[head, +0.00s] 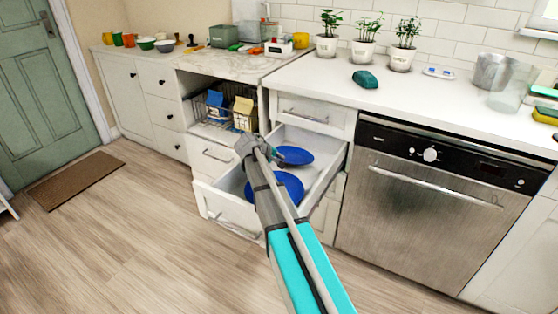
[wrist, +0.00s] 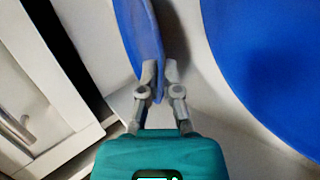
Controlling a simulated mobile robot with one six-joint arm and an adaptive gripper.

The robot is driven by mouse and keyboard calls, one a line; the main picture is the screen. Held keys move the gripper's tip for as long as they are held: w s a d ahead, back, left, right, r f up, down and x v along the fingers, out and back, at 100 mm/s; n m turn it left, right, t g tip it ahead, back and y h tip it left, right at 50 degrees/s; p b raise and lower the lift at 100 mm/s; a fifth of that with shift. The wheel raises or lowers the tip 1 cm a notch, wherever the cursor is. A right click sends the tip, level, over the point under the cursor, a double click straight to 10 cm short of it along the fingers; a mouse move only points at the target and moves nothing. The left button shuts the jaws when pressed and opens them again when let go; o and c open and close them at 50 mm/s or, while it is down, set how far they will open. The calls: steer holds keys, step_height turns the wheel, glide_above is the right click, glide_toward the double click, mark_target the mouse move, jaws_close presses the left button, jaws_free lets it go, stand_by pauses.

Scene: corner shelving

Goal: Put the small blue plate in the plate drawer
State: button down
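The small blue plate (head: 296,156) shows just right of my gripper (head: 274,155) in the head view, over the back part of the open drawer. In the wrist view the plate (wrist: 140,38) is seen nearly edge-on, its rim between the two fingertips (wrist: 159,76). My gripper is shut on that rim. The open white drawer (head: 233,207) holds a larger blue plate (head: 288,184), partly hidden by my arm. The larger plate also fills the right of the wrist view (wrist: 275,55). I cannot tell whether the small plate touches the drawer.
A wire basket (head: 200,108) with cartons stands in the open shelf left of the drawer. A closed drawer (head: 312,114) sits above it. A dishwasher (head: 430,190) is on the right. Potted plants (head: 365,50) and a teal object (head: 365,79) stand on the counter.

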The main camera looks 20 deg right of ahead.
steer(key=shift+f, duration=0.1)
steer(key=c, duration=1.3)
jaws_free()
steer(key=o, duration=0.5)
steer(key=shift+r, duration=0.25)
steer(key=shift+s+a+r+p, duration=0.2)
steer(key=shift+a+r+p, duration=0.2)
steer(key=shift+a+p, duration=0.1)
steer(key=p+v, duration=0.6)
steer(key=v, duration=0.4)
steer(key=shift+a+p, duration=0.2)
steer(key=shift+p, duration=0.2)
